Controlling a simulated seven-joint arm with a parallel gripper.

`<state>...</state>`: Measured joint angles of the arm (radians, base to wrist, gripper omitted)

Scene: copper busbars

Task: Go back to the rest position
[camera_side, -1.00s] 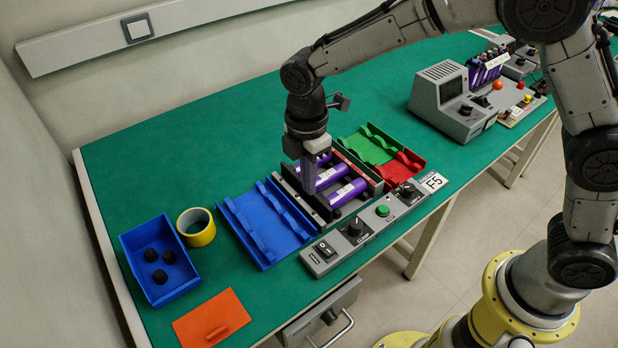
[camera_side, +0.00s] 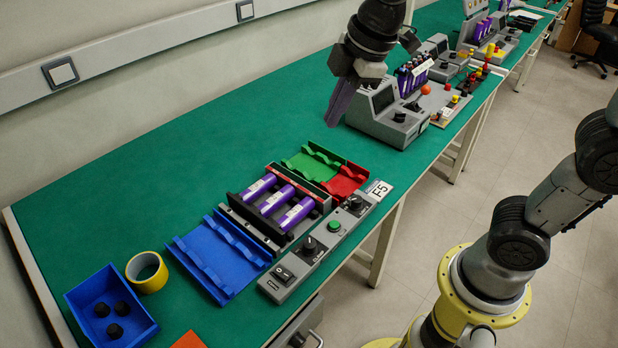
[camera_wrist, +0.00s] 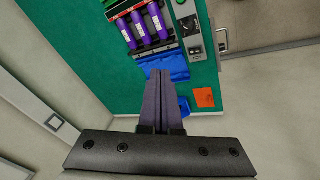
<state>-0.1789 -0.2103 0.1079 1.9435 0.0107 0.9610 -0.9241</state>
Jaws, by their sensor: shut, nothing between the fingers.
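My gripper (camera_side: 340,103) is raised above the table at the upper middle of the side view, with its fingers pointing down and slightly left. It is shut and empty, the two long fingers together; they also show in the wrist view (camera_wrist: 161,85). Several purple cells lie side by side in the dark clamp fixture (camera_side: 252,228), one of them the middle purple cell (camera_side: 277,200). The cells also show at the top of the wrist view (camera_wrist: 139,27). My gripper is well clear of the fixture and touches nothing.
A blue cradle (camera_side: 215,262), a green tray (camera_side: 312,165) and a red tray (camera_side: 347,181) flank the fixture. A blue bin (camera_side: 140,335) with black caps and a yellow tape ring (camera_side: 147,272) are at lower left. A grey tester (camera_side: 390,115) stands near the gripper. The back-left green table is clear.

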